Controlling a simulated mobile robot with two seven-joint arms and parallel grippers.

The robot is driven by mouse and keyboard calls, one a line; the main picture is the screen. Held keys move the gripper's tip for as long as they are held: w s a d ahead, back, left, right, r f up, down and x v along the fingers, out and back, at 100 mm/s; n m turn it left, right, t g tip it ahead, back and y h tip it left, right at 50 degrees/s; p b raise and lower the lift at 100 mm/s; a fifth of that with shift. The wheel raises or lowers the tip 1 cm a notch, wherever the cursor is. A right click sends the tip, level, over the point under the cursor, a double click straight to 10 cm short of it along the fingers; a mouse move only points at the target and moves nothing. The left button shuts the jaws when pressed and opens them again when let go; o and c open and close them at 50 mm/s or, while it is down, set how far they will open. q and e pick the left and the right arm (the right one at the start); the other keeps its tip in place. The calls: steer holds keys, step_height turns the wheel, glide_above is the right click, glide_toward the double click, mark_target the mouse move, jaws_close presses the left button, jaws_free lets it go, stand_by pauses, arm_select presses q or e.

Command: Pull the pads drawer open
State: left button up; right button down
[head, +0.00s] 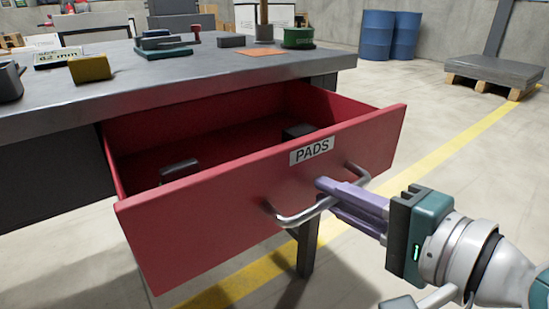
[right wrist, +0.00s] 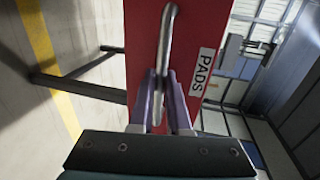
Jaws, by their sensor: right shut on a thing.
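The red pads drawer (head: 250,190) stands pulled out from under the grey workbench, its inside showing. A white label reading PADS (head: 312,150) is on its front. A curved metal handle (head: 290,219) is fixed across the front, below the label. My right gripper (head: 326,193) is shut on the handle, its purple fingers on either side of the bar. In the right wrist view the handle (right wrist: 165,60) runs between the two fingers (right wrist: 160,90). Dark objects lie in the drawer, one near the front left (head: 178,170) and one near the label (head: 297,131). My left gripper is not in view.
The grey workbench top (head: 200,75) holds a yellow block (head: 90,68), a green round thing (head: 298,38) and other small parts. A bench leg (head: 307,250) stands below the drawer. Blue barrels (head: 390,35) and a pallet (head: 495,75) are far back.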

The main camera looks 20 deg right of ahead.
steer(key=c, duration=0.9)
jaws_free()
steer(key=v, duration=1)
